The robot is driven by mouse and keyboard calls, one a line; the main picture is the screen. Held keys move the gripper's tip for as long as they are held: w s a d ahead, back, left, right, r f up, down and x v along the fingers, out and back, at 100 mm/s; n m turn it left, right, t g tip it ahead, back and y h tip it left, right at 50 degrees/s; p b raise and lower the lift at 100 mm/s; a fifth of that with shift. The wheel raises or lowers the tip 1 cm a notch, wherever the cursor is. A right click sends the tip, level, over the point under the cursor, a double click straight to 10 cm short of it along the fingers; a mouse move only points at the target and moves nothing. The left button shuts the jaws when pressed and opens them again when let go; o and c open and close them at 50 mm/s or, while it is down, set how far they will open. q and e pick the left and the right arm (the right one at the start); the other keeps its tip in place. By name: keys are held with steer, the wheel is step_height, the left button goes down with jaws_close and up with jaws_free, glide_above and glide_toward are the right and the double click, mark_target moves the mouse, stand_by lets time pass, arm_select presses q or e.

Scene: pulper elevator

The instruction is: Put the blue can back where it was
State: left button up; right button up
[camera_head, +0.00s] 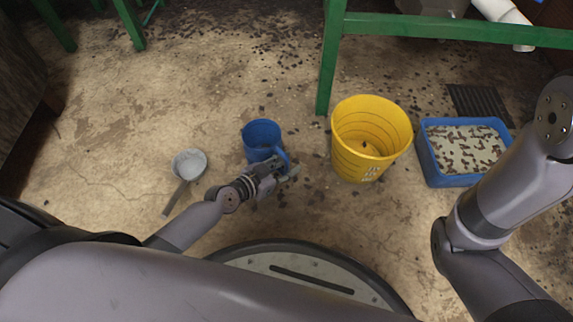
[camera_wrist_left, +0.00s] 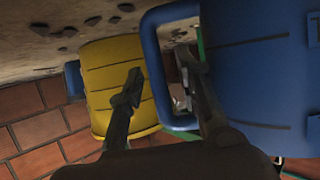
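The blue can (camera_head: 259,134), a mug-like vessel with a side handle, is upright on or just above the floor, left of the yellow bucket. My left gripper (camera_head: 285,170) is at its handle (camera_head: 284,158), on the near right side. In the left wrist view the blue can (camera_wrist_left: 255,65) fills the right side. My left gripper's fingers (camera_wrist_left: 162,85) stand apart on either side of the handle (camera_wrist_left: 152,70), one inside the loop, one outside. I see no clear closing on it. My right arm shows at the right; its gripper is out of view.
A yellow bucket (camera_head: 347,155) stands right of the can. A blue tray (camera_head: 431,170) with dark bits lies farther right. A grey long-handled scoop (camera_head: 190,164) lies left. A green frame (camera_head: 333,55) stands behind. Bare floor (camera_head: 110,120) is free at the left.

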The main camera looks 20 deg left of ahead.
arm_select(q)
steer(key=shift+r+p, duration=0.25)
steer(key=shift+p, duration=0.05)
steer(key=p+v, duration=0.3)
steer(key=v, duration=0.9)
